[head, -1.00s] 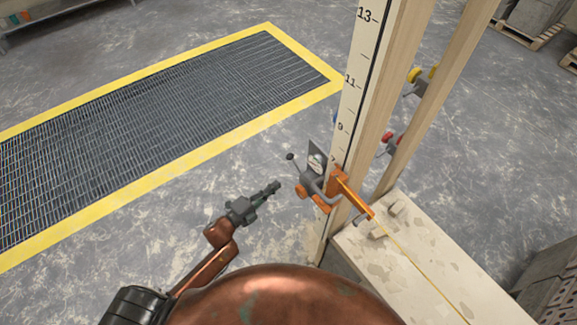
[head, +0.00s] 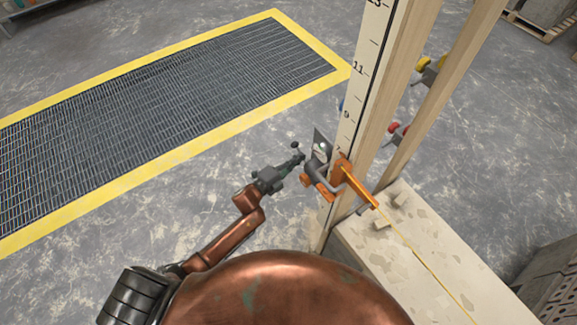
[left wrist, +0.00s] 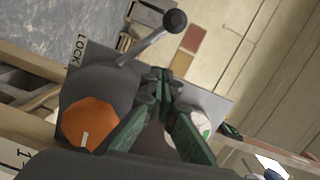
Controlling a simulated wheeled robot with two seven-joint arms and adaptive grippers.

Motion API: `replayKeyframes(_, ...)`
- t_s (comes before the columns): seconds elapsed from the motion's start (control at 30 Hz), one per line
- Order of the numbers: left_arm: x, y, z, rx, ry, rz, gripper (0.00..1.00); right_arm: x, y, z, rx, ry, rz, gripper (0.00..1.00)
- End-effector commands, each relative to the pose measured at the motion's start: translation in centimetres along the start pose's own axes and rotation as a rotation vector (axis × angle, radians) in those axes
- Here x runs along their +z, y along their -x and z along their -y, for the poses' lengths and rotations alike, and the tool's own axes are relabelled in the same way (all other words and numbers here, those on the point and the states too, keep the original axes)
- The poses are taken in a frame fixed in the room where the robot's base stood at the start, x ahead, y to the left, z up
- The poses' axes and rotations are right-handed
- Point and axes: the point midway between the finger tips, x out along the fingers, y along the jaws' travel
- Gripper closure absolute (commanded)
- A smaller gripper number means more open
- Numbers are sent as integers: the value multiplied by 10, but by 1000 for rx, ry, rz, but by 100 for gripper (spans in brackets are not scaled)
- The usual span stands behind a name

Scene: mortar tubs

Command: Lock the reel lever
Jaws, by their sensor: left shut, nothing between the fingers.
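The reel (head: 318,176) is grey with orange parts, mounted on an orange bracket (head: 346,172) at the wooden post. Its lever is a thin grey rod with a dark ball knob (left wrist: 175,21); the knob also shows in the head view (head: 295,145). A plate (left wrist: 100,62) behind the lever carries the word LOCK near its left corner. My left gripper (head: 298,159) is shut and empty, its tips close to the lever. In the left wrist view, its green fingers (left wrist: 163,78) are in front of the reel, below the knob; contact cannot be told. My right gripper is out of view.
An orange round knob (left wrist: 90,122) sits on the reel's side. A yellow line (head: 425,265) runs from the bracket over a pale masonry block (head: 395,235). Wooden posts (head: 400,90) rise behind the reel. Open floor and a yellow-edged grate (head: 180,120) lie left.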

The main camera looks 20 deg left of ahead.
Motion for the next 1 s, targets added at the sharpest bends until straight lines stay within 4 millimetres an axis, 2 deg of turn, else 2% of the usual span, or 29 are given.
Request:
replayKeyframes(0.03, 14, 1, -2, 5, -4, 6, 100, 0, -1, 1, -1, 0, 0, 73)
replayKeyframes(0.23, 34, -4, -2, 4, -3, 5, 100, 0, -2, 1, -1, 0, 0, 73)
replayKeyframes(0.73, 40, -4, -1, 3, 0, 6, 100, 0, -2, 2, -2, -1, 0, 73)
replayKeyframes(1.0, 52, 6, 0, 6, 50, 26, 100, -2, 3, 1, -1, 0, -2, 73)
